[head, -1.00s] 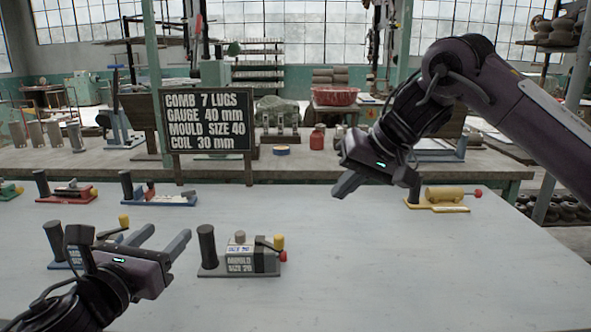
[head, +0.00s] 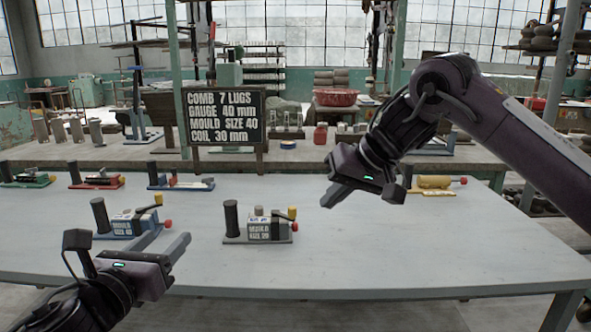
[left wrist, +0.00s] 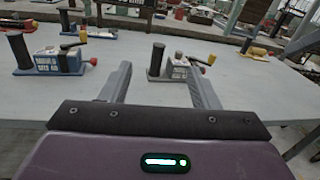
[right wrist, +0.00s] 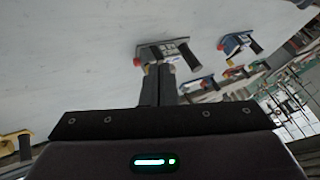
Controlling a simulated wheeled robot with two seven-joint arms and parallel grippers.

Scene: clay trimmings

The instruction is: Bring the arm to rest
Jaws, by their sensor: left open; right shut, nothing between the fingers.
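My left gripper (head: 168,248) is open and empty at the table's near left edge. In the left wrist view its two fingers (left wrist: 158,82) stand wide apart with nothing between them. My right gripper (head: 328,196) is raised over the right half of the table. In the right wrist view its fingers (right wrist: 162,75) are together with nothing between them. Neither gripper touches any object that I can see. The blue mould block (head: 127,224) and the grey mould block (head: 259,227) stand on the table near the left gripper.
The pale table (head: 370,260) is clear at front centre and right. Green (head: 25,180), red (head: 95,180) and blue-based (head: 181,183) tools stand along its back left. A yellow tool (head: 432,186) is at the back right. A black sign (head: 223,117) stands behind.

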